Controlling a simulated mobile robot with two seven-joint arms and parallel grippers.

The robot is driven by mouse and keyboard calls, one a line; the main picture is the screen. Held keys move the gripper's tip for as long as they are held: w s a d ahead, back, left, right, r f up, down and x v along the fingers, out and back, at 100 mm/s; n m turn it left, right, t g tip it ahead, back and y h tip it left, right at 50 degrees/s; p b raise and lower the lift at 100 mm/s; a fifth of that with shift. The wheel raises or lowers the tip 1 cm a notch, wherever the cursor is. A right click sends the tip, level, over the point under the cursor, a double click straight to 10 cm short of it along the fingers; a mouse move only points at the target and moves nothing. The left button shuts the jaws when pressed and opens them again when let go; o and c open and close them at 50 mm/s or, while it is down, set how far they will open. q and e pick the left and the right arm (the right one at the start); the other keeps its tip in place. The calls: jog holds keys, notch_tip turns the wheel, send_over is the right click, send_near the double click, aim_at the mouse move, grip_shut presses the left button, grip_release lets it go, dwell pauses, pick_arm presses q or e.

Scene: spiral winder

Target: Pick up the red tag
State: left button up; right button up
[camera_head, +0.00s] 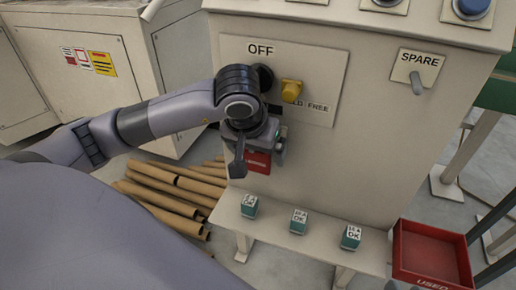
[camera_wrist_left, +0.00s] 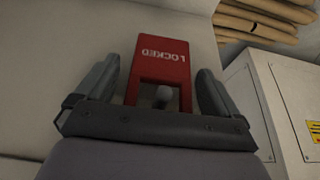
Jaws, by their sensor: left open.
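The red tag (camera_head: 258,162) hangs on the front of the beige cabinet, below the OFF plate, partly hidden behind my left gripper in the head view. In the left wrist view the red tag (camera_wrist_left: 164,60) reads "LOCKED" upside down and has a square opening with a grey rounded peg showing in it. My left gripper (camera_wrist_left: 155,95) is open, with one finger on each side of the tag; I cannot tell whether they touch it. In the head view the left gripper (camera_head: 262,150) is at the cabinet face. My right gripper is not in view.
A red bin (camera_head: 430,255) marked "USED" is at lower right. Cardboard tubes (camera_head: 170,190) lie on the floor.

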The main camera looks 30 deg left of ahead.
pick_arm(q)
jog(key=c, duration=0.9)
jog(key=shift+s, duration=0.1)
jog(key=shift+c, duration=0.8)
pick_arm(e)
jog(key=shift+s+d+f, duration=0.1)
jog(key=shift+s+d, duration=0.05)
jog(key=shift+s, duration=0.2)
pick_arm(q)
jog(key=shift+r, duration=0.1)
jog(key=shift+r+p, duration=0.1)
jog(key=shift+p, duration=0.25)
jog(key=shift+s, duration=0.2)
jog(key=s+d+p, duration=0.4)
jog(key=s+p, duration=0.8)
jog(key=s, duration=0.5)
jog(key=shift+p, duration=0.4)
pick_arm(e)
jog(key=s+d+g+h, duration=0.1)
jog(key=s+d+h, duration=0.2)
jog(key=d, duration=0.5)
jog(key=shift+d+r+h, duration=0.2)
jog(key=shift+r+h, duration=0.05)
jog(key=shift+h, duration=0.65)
